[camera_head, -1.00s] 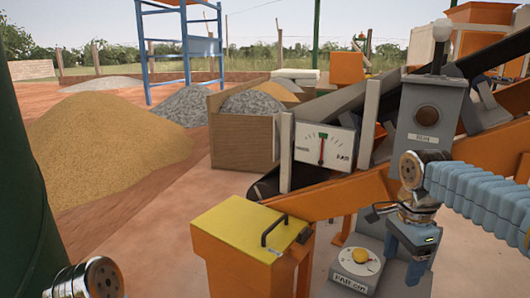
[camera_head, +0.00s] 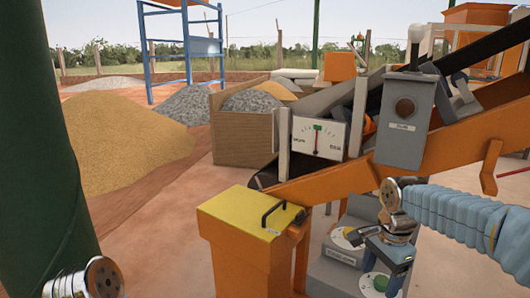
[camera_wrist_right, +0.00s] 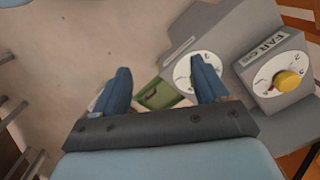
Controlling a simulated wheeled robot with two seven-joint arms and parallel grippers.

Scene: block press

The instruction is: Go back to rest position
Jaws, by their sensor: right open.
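My right gripper (camera_head: 384,266) hangs low at the right of the head view, in front of the grey dial panel. In the right wrist view my right gripper (camera_wrist_right: 161,78) has its two blue fingers wide apart with nothing held between them. One finger overlaps a white dial (camera_wrist_right: 184,72); I cannot tell whether it touches. The yellow knob (camera_wrist_right: 288,80) sits on a second white dial beside it, clear of the fingers. A silvery joint of my left arm shows at the bottom left of the head view, but my left gripper is out of view.
An orange bin with a yellow lid (camera_head: 240,214) and dark handle stands left of my right arm. Behind are an orange conveyor frame (camera_head: 340,184), a needle gauge (camera_head: 318,137) and a grey box (camera_head: 405,118). A dark green post (camera_head: 40,150) stands at far left.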

